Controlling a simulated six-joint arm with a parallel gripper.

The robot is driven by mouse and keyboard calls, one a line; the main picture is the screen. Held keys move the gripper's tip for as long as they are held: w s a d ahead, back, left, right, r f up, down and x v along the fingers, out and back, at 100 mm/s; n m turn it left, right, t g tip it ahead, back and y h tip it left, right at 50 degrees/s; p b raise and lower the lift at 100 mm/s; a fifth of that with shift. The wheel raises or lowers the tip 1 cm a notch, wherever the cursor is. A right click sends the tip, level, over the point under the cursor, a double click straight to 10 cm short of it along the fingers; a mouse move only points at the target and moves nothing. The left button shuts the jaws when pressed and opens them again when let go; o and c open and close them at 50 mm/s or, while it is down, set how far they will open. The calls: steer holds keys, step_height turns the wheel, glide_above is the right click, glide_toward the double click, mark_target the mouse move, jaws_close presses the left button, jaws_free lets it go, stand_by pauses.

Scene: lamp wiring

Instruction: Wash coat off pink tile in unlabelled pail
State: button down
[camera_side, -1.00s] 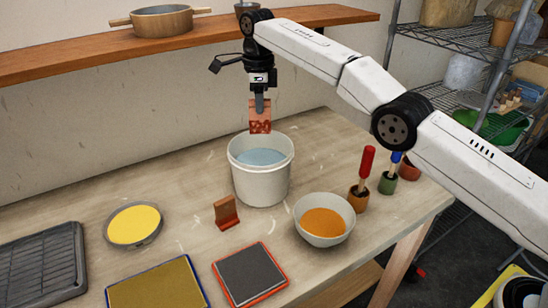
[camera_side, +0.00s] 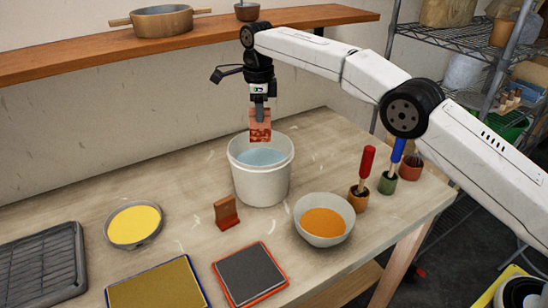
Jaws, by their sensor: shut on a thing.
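My gripper (camera_side: 260,112) is shut on the pink tile (camera_side: 260,134), which hangs upright below it. The tile is pinkish-orange, with darker red blotches on its lower part. Its lower edge is at about the rim of the white pail (camera_side: 261,184) in the picture, towards the pail's far side. The pail has no visible label and holds pale blue water (camera_side: 262,157). I cannot tell whether the tile's lower edge is inside the pail; it appears above the water.
A reddish-brown tile on a stand (camera_side: 226,213) stands in front of the pail. A bowl of orange powder (camera_side: 324,222) is to its right, with brushes in small pots (camera_side: 358,198) beyond. A yellow dish (camera_side: 134,225), framed pads (camera_side: 250,274) and a dark rack (camera_side: 42,265) lie left and front.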

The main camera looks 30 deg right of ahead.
step_height(320, 180, down, 13)
stand_by(1.4)
steer(key=shift+r, duration=0.1)
stand_by(3.6)
steer(key=shift+r, duration=6.65)
